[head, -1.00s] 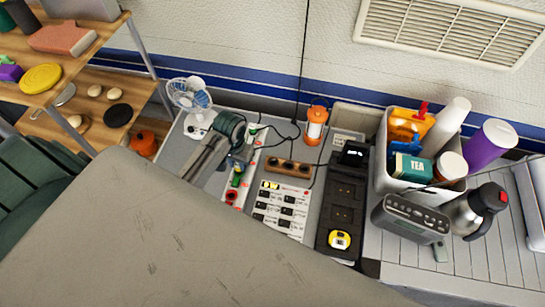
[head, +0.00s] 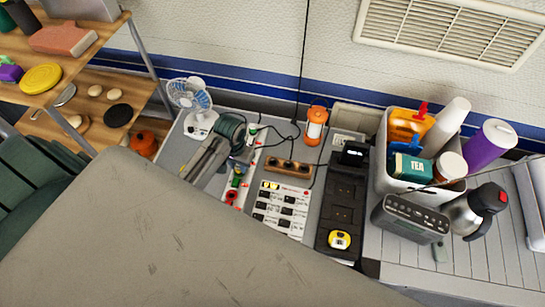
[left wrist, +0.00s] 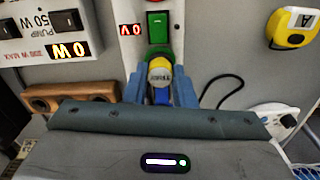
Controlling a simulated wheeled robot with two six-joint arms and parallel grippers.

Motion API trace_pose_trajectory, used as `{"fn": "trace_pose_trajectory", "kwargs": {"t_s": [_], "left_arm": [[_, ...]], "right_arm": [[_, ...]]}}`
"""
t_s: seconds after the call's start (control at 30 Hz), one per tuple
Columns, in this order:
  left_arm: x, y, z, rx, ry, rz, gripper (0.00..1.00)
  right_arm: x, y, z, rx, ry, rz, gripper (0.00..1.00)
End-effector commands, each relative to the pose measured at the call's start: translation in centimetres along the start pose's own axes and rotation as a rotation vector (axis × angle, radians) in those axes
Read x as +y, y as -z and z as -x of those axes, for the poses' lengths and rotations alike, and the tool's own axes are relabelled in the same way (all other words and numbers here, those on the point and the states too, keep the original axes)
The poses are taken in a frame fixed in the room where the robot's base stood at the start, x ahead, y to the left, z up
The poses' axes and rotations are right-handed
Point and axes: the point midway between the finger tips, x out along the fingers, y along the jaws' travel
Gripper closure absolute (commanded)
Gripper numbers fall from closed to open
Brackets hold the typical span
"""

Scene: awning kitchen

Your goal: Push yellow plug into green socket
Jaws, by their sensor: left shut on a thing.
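My left gripper (left wrist: 161,92) has its blue fingers shut on the yellow plug (left wrist: 160,75). The plug's yellow face shows between the fingertips, with blue around it. The green socket (left wrist: 158,53) is a green ring at the plug's far edge, below a green switch. The plug overlaps the ring; how deep it sits cannot be told. In the head view my left gripper (head: 242,160) is small, over the narrow light strip left of the labelled panel, and the plug is hard to make out there. My right gripper is not in view.
A wooden outlet block (head: 288,168) and a white switch panel (head: 281,208) stand right of the gripper. A white fan (head: 196,112) stands to its left. A yellow tape measure (left wrist: 292,27) and a black cable (left wrist: 226,88) lie right of the plug in the wrist view.

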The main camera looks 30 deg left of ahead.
Motion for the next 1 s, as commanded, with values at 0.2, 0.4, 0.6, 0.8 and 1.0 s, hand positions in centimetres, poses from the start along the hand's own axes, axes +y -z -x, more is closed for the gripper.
{"fn": "trace_pose_trajectory", "kwargs": {"t_s": [0.2,0.4,0.6,0.8,1.0], "left_arm": [[0.0,-0.01,-0.24,0.0,0.0,0.0,0.99],[0.0,0.0,-0.3,0.0,0.0,0.0,0.51],[0.0,0.0,-0.3,0.0,0.0,0.0,0.51],[0.0,-0.01,-0.31,0.0,0.0,0.0,0.4],[0.0,-0.01,-0.3,0.0,0.0,0.0,0.4]], "right_arm": [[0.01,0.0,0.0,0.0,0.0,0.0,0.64],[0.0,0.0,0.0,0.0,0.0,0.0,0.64],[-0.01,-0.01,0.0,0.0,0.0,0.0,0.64],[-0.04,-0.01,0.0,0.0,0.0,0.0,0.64],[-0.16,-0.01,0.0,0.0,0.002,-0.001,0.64]]}}
